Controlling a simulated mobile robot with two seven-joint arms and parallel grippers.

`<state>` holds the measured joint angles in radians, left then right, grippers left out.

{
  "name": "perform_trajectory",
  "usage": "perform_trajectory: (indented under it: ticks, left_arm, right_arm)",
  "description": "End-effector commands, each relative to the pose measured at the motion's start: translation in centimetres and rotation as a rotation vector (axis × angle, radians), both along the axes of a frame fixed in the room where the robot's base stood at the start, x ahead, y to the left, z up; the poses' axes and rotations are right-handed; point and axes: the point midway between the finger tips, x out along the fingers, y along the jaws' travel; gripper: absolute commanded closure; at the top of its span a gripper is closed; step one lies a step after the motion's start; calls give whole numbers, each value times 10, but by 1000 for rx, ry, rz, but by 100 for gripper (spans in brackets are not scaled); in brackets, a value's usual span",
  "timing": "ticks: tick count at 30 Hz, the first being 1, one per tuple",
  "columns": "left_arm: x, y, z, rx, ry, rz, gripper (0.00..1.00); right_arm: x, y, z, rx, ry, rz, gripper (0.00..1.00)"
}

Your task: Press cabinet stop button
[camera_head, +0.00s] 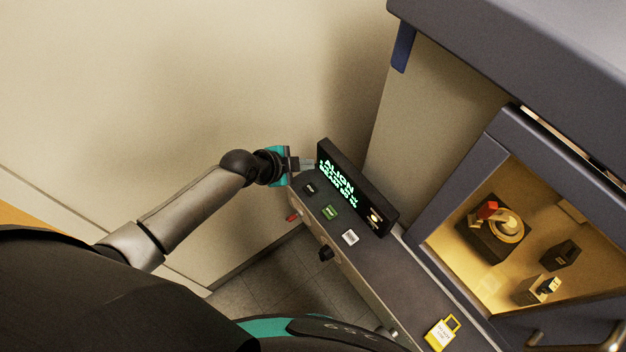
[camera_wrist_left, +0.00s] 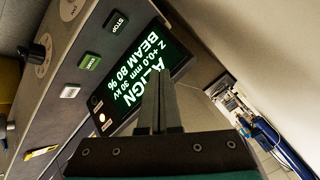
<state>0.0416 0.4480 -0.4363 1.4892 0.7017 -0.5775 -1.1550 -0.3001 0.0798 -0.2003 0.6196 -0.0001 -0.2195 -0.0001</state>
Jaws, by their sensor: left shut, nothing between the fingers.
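The stop button (camera_head: 309,188) is a small dark button at the far end of the cabinet's control panel. In the left wrist view the stop button (camera_wrist_left: 116,22) is dark with white STOP lettering, at the upper left of the picture. My left gripper (camera_head: 308,163) is shut and empty, at the far end of the panel beside the display (camera_head: 340,180). In the left wrist view its fingers (camera_wrist_left: 158,85) overlap the edge of the display (camera_wrist_left: 150,65), apart from the button in the picture. My right gripper is out of view.
A green start button (camera_head: 330,212) and a white button (camera_head: 350,237) follow along the panel. A red part (camera_head: 293,216) and a dark knob (camera_head: 326,253) are on the panel's front face. A yellow padlock-shaped tag (camera_head: 440,333) lies nearer. A lit chamber (camera_head: 470,255) stands right.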

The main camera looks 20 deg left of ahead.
Motion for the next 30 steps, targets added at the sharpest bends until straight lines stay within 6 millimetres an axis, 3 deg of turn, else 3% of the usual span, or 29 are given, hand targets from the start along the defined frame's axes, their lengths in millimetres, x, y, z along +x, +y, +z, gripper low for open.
perform_trajectory:
  ticks: [11, 16, 30]
  left_arm:
    - [0, 0, -6, 0, 2, 1, 100]
    - [0, 0, -25, -1, 2, 2, 100]
    - [0, 0, -79, 1, 0, 1, 100]
  right_arm:
    - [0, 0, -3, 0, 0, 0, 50]
    - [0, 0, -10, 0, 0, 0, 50]
    - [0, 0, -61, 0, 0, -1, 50]
